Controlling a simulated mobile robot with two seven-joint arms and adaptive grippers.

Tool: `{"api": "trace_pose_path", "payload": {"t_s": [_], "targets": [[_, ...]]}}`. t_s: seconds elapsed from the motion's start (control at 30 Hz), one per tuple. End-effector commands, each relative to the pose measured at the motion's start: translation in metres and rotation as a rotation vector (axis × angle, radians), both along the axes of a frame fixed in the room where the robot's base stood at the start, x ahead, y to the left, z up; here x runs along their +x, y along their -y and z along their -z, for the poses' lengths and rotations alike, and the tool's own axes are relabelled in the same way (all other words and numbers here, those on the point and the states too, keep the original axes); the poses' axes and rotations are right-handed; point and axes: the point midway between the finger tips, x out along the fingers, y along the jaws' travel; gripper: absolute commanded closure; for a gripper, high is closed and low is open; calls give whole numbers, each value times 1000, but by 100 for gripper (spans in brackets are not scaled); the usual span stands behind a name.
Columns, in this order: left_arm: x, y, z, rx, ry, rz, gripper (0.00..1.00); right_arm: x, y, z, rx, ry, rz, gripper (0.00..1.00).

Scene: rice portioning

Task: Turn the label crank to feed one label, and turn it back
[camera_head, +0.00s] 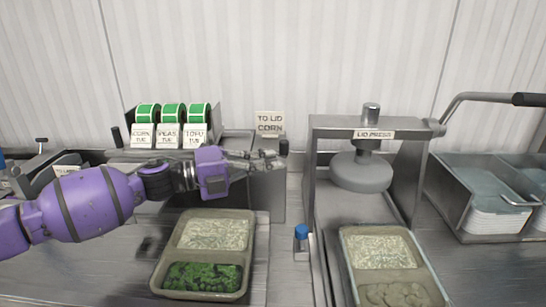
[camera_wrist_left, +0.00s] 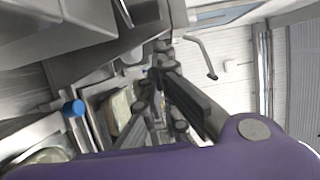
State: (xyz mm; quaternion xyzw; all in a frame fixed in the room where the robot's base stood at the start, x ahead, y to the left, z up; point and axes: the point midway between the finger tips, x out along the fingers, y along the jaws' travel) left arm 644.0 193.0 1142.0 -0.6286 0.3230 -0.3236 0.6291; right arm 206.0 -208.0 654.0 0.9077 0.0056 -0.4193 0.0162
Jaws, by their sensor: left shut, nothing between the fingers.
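The label dispenser holds green label rolls (camera_head: 172,112) at the back, above white cards reading CORN, PEAS and TOFU. An upright black knob (camera_head: 284,147) stands at the right end of the grey housing, and a similar black handle (camera_head: 116,137) stands at the left of the rolls. I cannot tell which is the label crank. My left gripper (camera_head: 270,159) is shut and empty, reaching right across the housing front, its tips close to the right knob. I cannot tell whether they touch. The shut fingers also show in the left wrist view (camera_wrist_left: 155,75). My right gripper is out of view.
A tray (camera_head: 250,255) of rice and greens sits below my left arm. The lid press (camera_head: 362,172) has another filled tray (camera_head: 345,250) in front. A "TO LID CORN" sign (camera_head: 270,122) stands behind my gripper.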

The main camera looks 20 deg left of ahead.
Motion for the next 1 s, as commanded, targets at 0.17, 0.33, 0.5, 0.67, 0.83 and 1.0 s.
{"api": "trace_pose_path", "payload": {"t_s": [0.17, 0.33, 0.5, 0.67, 0.83, 1.0], "targets": [[20, 3, -2, -1, 2, 0, 100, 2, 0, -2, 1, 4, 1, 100], [27, 4, 0, 1, 1, 0, 100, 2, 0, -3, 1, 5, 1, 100], [28, 4, 0, 1, -1, 0, 100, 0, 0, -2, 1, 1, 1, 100], [28, 4, 0, 1, -1, 0, 100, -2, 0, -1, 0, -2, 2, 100], [29, 4, 0, 1, -1, -2, 100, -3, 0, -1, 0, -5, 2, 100], [31, 3, 0, 0, 0, -11, 100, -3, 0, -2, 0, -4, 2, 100]]}}
